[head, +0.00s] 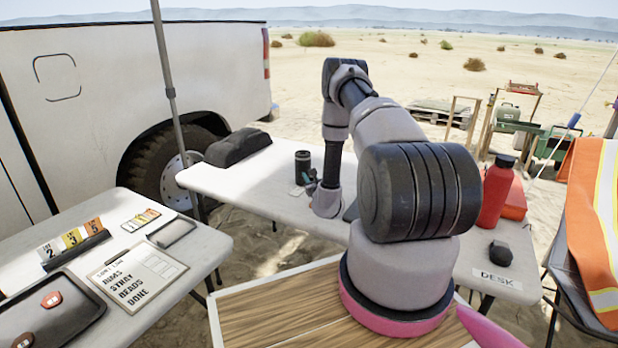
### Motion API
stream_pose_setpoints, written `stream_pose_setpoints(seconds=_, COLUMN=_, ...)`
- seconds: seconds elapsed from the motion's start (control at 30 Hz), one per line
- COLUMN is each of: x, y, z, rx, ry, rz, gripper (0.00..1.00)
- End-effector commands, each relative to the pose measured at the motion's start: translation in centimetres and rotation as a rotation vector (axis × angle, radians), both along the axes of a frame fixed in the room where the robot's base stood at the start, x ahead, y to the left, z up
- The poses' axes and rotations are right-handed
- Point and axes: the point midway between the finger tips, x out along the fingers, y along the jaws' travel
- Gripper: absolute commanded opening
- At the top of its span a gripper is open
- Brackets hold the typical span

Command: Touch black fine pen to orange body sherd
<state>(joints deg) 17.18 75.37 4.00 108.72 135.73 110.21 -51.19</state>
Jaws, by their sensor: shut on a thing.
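My gripper (309,184) is low over the far white table, beside a black cylindrical cup. It is small and partly hidden by my own wrist. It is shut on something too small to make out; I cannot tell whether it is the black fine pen. Two orange-red pieces, one here (51,299) and one at the picture's lower left edge (23,340), lie in a dark tray (84,314) on the left table. They have pale marks; I cannot tell which, if either, is the orange body sherd. My gripper is well apart from them.
The black cup (302,165) stands on the far table (250,186), with a dark case (237,147) behind. The left table holds a clipboard (137,279) and numbered cards (70,240). A red bottle (494,192) stands right. A gap separates the tables.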

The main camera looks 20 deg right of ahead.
Motion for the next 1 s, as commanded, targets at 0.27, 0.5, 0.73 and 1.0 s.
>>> stream_pose_setpoints(seconds=0.27, x=0.01, y=0.0, z=-0.16, rx=0.0, ry=0.0, rz=0.0, gripper=0.0)
stream_pose_setpoints(seconds=0.5, x=0.02, y=-0.01, z=-0.4, rx=0.0, ry=0.0, rz=0.0, gripper=0.0)
stream_pose_setpoints(seconds=0.73, x=0.02, y=0.0, z=-0.61, rx=0.0, ry=0.0, rz=0.0, gripper=0.0)
stream_pose_setpoints(seconds=1.0, x=0.01, y=0.0, z=-0.9, rx=0.0, ry=0.0, rz=0.0, gripper=0.0)
